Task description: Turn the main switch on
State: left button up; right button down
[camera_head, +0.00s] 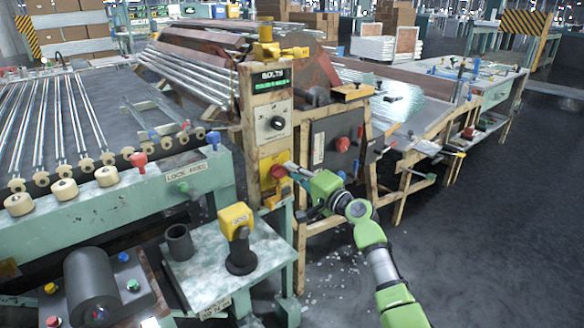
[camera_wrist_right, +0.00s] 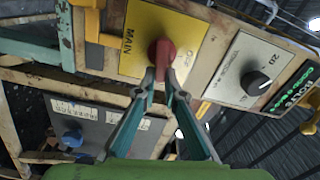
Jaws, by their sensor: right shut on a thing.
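The main switch is a red knob (camera_wrist_right: 161,50) on a yellow plate (camera_wrist_right: 133,22) marked MAIN, seen close up in the right wrist view. In the head view the red knob (camera_head: 279,171) sits low on the wooden post of the machine, below the display. My right gripper (camera_wrist_right: 162,78) is shut on the knob's handle, one fingertip on each side of it. In the head view my right gripper (camera_head: 291,169) reaches the knob from the right. The fingers hide part of the knob, and I cannot tell its exact setting. My left gripper is not in view.
A grey plate with a black dial (camera_wrist_right: 255,83) sits beside the switch, near a green-lit display (camera_head: 270,78). A dark box with another red knob (camera_head: 342,144) is to the right. A yellow-topped joystick (camera_head: 238,222) stands on a console in front. The floor at right is clear.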

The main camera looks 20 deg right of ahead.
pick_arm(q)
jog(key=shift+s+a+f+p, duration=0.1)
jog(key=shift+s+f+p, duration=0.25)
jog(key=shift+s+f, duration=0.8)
pick_arm(e)
jog(key=shift+f+m, duration=0.25)
jog(key=shift+m, duration=0.4)
jog(key=shift+f+m, duration=0.2)
jog(key=shift+m, duration=0.45)
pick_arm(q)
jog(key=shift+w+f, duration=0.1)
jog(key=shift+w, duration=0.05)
pick_arm(e)
jog(key=c, duration=2.1)
grip_release()
jog(key=shift+c, duration=0.2)
jog(key=shift+r, duration=0.1)
jog(key=v, duration=1.2)
